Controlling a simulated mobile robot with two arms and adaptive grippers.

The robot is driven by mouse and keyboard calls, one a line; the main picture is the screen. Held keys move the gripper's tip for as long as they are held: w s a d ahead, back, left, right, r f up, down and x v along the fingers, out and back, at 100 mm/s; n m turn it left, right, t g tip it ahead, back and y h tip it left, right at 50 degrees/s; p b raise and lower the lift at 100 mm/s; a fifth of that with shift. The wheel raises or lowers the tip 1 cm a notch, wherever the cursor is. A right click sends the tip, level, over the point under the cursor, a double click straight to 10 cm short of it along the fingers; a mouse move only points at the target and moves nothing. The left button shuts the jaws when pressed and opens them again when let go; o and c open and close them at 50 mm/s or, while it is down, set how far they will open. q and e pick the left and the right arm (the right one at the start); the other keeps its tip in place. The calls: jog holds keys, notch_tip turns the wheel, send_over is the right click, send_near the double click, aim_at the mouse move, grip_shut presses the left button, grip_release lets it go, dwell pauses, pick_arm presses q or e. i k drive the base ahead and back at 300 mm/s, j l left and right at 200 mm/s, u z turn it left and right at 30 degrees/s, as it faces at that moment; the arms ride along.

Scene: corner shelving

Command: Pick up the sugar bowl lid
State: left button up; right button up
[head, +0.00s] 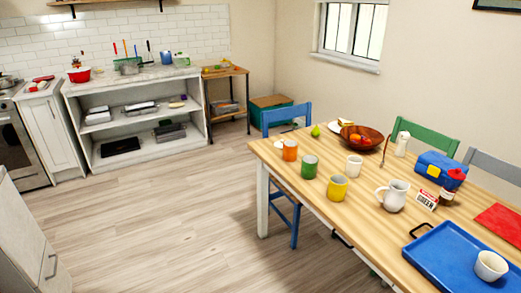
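I cannot make out a sugar bowl lid for certain in the head view. A white cup or small bowl (490,266) stands on the blue tray (445,255) at the table's near right. A white jug (393,196) with a handle stands left of the tray. A small white container (402,144) stands near the table's far edge, too small to tell if it has a lid. Neither of my grippers is in view.
The wooden table (275,152) also bears orange, green, yellow and white cups, a brown bowl (361,138), a blue box (440,167) and a red mat (503,220). Chairs stand around it. White shelving (135,115) stands at the back left. The floor (170,220) between is clear.

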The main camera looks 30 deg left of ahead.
aim_at(279, 144)
jog(key=u, duration=0.85)
jog(key=z, duration=1.55)
jog(key=i+j, duration=0.1)
jog(key=j, duration=0.2)
jog(key=i+j, duration=0.1)
jog(key=j, duration=0.2)
jog(key=i+j+u, duration=0.1)
jog(key=j, duration=0.2)
